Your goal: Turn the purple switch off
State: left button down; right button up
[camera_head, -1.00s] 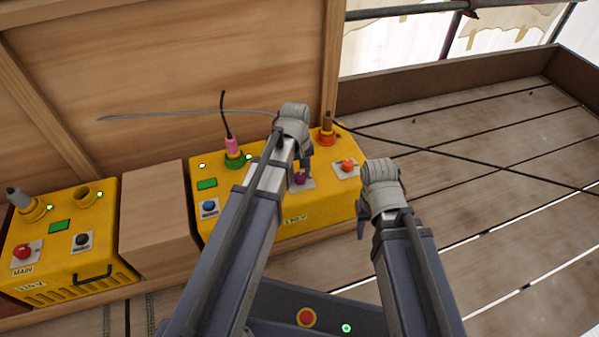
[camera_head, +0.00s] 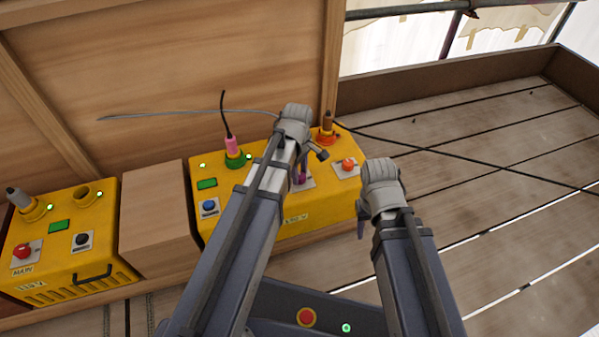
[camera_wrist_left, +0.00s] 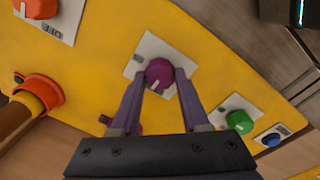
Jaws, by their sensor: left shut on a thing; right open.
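The purple switch (camera_wrist_left: 160,72) is a round knob on a white plate on the yellow power box. It has a pale mark near its lower edge in the left wrist view. My left gripper (camera_wrist_left: 162,84) is shut on it, one finger on each side. In the head view the purple switch (camera_head: 299,181) shows only partly below my left gripper (camera_head: 303,170), which hides much of it and its plate. My right gripper (camera_head: 368,217) hangs open and empty at the right of the box, apart from it.
The yellow box (camera_head: 330,217) also carries a blue knob (camera_head: 208,207), an orange knob (camera_head: 348,164), a green knob (camera_wrist_left: 239,122) and plugged cables. An orange socket (camera_wrist_left: 40,88) holds a brown plug. A second yellow box (camera_head: 70,262) stands left. The plank floor at right is clear.

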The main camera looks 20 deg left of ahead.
dwell(0.5)
pick_arm(q)
jog(key=shift+c, duration=2)
grip_release()
jog(key=shift+r, duration=0.15)
jog(key=r+p, duration=0.3)
jog(key=p, duration=0.1)
jog(key=r+p, duration=0.4)
jog(key=shift+s+r, duration=0.2)
jog(key=shift+r, duration=0.1)
